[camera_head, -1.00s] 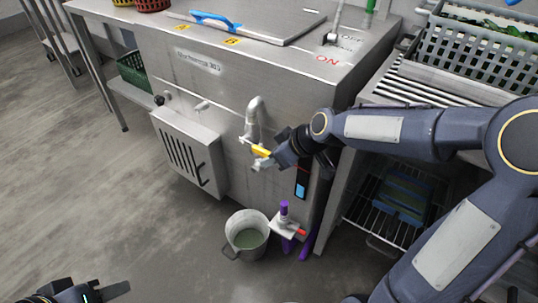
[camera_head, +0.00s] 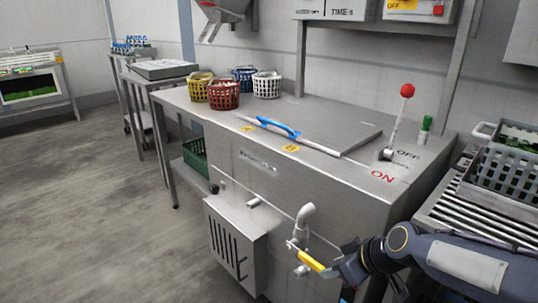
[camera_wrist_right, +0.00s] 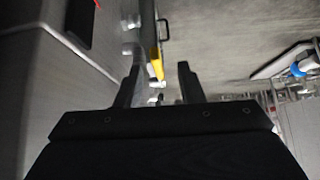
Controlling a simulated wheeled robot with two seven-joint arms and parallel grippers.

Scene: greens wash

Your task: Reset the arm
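My right gripper (camera_head: 337,271) is at the front of the steel wash machine (camera_head: 285,185), just right of a yellow valve handle (camera_head: 312,262) below a bent pipe (camera_head: 305,215). In the right wrist view its two dark fingers (camera_wrist_right: 160,74) stand apart. The yellow handle (camera_wrist_right: 157,63) shows beyond and between the fingertips; I cannot tell if they touch it. My left gripper is not in view.
Yellow, red, blue and white baskets (camera_head: 224,95) stand on the machine's left end. A red-knobbed lever (camera_head: 398,120) rises beside the ON/OFF marks. A grey crate (camera_head: 505,165) sits on the right rack. Open floor (camera_head: 90,200) lies left.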

